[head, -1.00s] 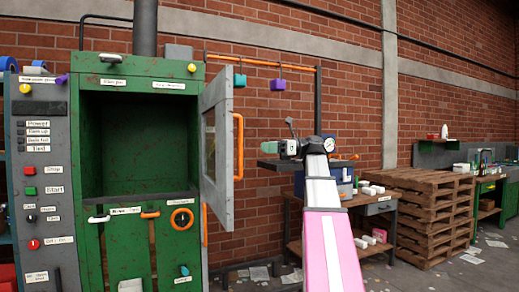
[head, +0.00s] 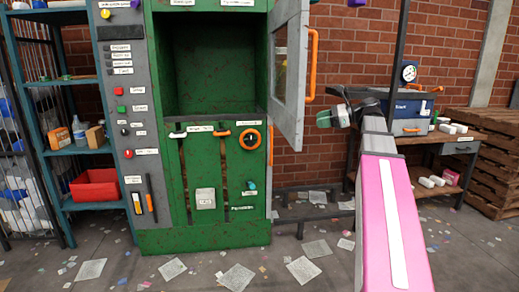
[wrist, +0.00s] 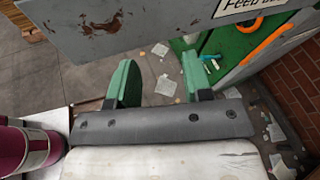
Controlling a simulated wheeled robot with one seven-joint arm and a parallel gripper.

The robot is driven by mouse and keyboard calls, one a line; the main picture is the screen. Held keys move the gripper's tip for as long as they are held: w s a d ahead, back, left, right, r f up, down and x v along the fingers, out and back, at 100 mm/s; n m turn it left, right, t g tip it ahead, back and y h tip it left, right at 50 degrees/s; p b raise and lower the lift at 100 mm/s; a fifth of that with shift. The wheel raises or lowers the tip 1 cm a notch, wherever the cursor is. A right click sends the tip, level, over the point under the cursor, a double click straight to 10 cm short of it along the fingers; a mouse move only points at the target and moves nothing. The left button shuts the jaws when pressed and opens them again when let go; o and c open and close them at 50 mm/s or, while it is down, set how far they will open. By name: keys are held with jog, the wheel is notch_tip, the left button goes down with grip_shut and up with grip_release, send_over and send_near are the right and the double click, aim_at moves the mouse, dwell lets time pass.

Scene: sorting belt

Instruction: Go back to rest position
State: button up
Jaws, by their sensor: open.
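My gripper shows at the bottom of the wrist view (wrist: 158,88), with its two green fingers spread apart and nothing between them. In the head view my gripper (head: 328,117) is at the end of my raised pink and white arm, right of the open grey door (head: 290,75). In the wrist view the door's edge, with a label reading "Feed", lies close beyond the fingers. The green cabinet (head: 164,110) stands left of my gripper with its upper chamber open and no object seen inside.
A control panel (head: 120,110) and blue shelves with a red bin (head: 95,187) stand left. A workbench (head: 440,146) with a blue box (head: 405,112) and stacked pallets (head: 492,160) are right. Papers litter the open floor. The door's orange handle (head: 311,65) sticks out near my gripper.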

jog(key=s+a+f+n+g+h, duration=0.1)
jog(key=a+f+n+h, duration=0.2)
jog(key=f, duration=1.2)
jog(key=s+a+f+n+g+h, duration=0.1)
jog(key=s+a+f+n+h, duration=0.2)
jog(key=f, duration=1.2)
jog(key=s+f+n+g+h, duration=0.1)
jog(key=s+f+n+h, duration=0.3)
jog(key=f, duration=0.7)
jog(key=s+f+n+g+h, duration=0.1)
jog(key=s+f+n+h, duration=0.3)
jog(key=s+f+n, duration=0.3)
notch_tip(320, 180, down, 4)
jog(key=shift+s+d+r+n, duration=0.15)
jog(key=shift+s+n, duration=0.15)
jog(key=shift+n, duration=0.4)
